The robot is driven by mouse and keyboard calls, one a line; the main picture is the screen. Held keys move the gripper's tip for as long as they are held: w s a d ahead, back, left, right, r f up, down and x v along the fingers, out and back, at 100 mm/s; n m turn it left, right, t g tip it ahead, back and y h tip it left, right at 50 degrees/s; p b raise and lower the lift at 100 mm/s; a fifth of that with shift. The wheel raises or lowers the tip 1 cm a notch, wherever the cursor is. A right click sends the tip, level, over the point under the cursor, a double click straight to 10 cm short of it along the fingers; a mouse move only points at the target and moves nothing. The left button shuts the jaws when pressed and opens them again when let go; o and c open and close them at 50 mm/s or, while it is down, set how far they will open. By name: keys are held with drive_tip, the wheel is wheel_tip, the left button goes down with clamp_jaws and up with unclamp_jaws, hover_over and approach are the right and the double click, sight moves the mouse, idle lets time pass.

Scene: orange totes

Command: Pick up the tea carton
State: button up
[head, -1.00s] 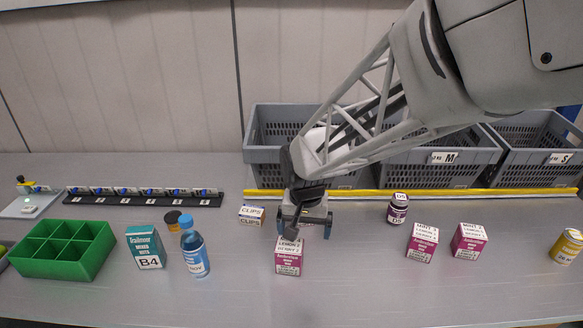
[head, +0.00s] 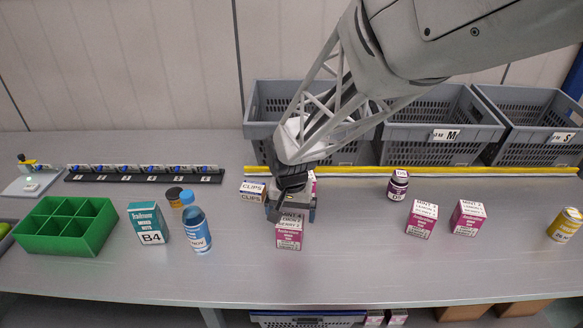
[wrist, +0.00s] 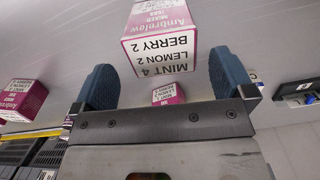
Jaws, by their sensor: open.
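A magenta and white tea carton (head: 289,238) stands upright on the grey table, just in front of my gripper in the head view. In the wrist view its labelled top (wrist: 160,50) reads MINT, LEMON, BERRY and lies ahead of and between the fingertips. My gripper (head: 291,211) is open and empty, low over the back of this carton; its two blue-grey fingers (wrist: 163,62) are apart in the wrist view. Contact cannot be told. Two similar cartons stand to the right, one (head: 421,219) beside the other (head: 467,217). Another magenta carton (head: 312,182) is mostly hidden behind my gripper.
A CLIPS box (head: 252,193) stands close left of my gripper, and a dark jar (head: 398,185) to its right. Further left are a blue bottle (head: 196,228), a teal B4 box (head: 149,224) and a green divided tray (head: 65,255). Grey crates (head: 435,150) line the back.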

sight(290, 220)
drive_tip(key=shift+f, duration=0.3)
drive_tip(key=shift+a+f, duration=0.1)
drive_tip(key=shift+f, duration=2.5)
drive_tip(key=shift+c, duration=0.5)
drive_tip(key=c, duration=1)
